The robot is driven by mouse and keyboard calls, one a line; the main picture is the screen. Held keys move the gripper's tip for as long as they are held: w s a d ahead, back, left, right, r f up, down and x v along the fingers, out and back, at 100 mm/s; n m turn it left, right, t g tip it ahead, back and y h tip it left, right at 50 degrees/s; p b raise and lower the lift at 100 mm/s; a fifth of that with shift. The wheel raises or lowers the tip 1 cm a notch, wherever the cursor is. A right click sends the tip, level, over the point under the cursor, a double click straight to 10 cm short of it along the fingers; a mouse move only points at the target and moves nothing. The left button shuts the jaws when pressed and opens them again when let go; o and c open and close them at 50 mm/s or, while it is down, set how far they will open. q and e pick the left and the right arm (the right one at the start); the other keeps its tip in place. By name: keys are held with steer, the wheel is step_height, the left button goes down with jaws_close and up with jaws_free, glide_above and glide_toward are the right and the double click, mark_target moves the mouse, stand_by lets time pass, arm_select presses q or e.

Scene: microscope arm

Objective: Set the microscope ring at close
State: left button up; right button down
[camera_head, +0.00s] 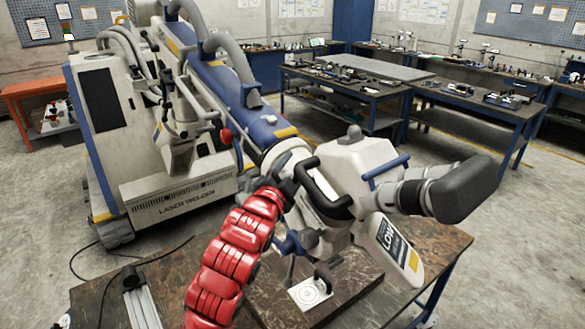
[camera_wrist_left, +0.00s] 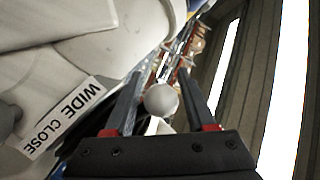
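The microscope (camera_head: 355,160) is a cream head on the end of the large machine's blue-and-white arm, above a wooden table. In the left wrist view a white label (camera_wrist_left: 62,118) reading WIDE and CLOSE lies on its pale curved body. A round grey knob (camera_wrist_left: 161,100) shows between the fingers of my left gripper (camera_wrist_left: 160,78), with gaps on both sides. The gripper is open. In the head view my red left arm reaches up to the near-left side of the head, and its gripper (camera_head: 284,186) is dark and partly hidden there. The ring's setting cannot be made out. My right gripper is not in view.
The wooden table (camera_head: 420,245) below holds a white plate with a circle mark (camera_head: 311,292). The laser welder cabinet (camera_head: 115,130) stands at the left. A black handle (camera_head: 322,195) on the head is close to my gripper. Workbenches (camera_head: 480,105) stand behind.

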arm_select(q)
steer(key=shift+w+r, duration=0.1)
jaws_close()
steer(key=shift+r, duration=0.25)
stand_by(0.8)
